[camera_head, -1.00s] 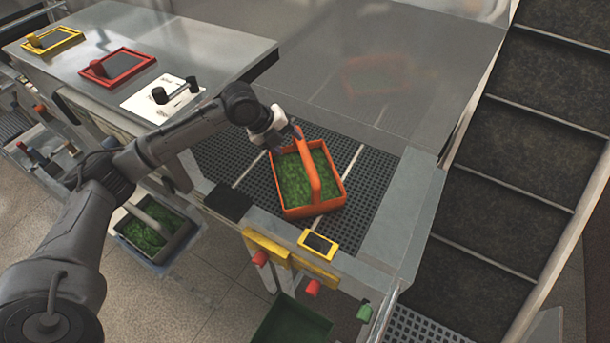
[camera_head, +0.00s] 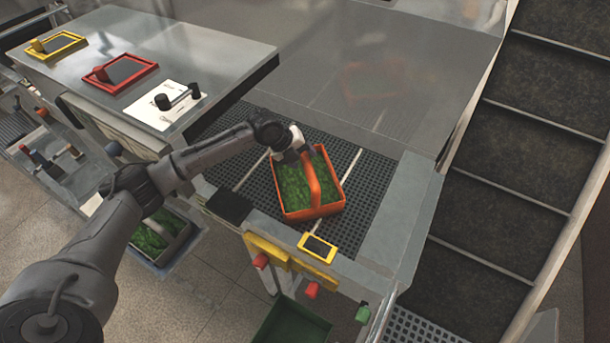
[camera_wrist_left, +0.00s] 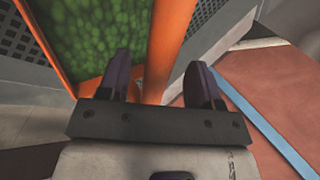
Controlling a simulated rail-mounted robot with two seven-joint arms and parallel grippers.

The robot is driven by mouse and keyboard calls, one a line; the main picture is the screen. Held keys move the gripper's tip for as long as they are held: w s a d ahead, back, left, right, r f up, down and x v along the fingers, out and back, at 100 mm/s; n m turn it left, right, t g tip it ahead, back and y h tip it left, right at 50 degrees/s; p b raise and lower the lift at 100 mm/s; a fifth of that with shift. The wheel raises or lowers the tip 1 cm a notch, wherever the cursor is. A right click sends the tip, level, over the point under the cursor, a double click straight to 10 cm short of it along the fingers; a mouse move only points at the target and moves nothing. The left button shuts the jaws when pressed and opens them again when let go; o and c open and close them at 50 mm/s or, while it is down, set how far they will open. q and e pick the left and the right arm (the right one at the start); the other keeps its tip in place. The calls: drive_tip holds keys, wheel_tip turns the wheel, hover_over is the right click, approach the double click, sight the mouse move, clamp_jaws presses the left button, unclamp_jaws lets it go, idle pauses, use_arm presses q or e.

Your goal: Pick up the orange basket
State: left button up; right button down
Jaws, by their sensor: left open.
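The orange basket (camera_head: 316,211) stands on the dark grate, with green contents in it and an orange handle (camera_head: 312,180) arching over it. My left gripper (camera_head: 299,158) is at the far end of the basket, close to the handle's upper end. In the left wrist view, the two dark fingers of my left gripper (camera_wrist_left: 160,70) are apart, and the orange handle (camera_wrist_left: 167,42) shows between them. I cannot tell whether a finger touches it. My right gripper is not in view.
A yellow-framed panel (camera_head: 318,247) and red knobs lie at the grate's near edge. A grey container with green contents (camera_head: 160,237) is below left. A metal counter (camera_head: 150,50) with red and yellow frames is at upper left. Stairs (camera_head: 535,130) are on the right.

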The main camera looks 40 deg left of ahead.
use_arm(q)
drive_tip(key=shift+p+x, duration=0.45)
drive_tip(key=shift+x, duration=1.5)
drive_tip(key=shift+s, duration=0.1)
drive_tip(key=shift+c, duration=0.4)
clamp_jaws()
drive_tip(key=shift+r, duration=0.1)
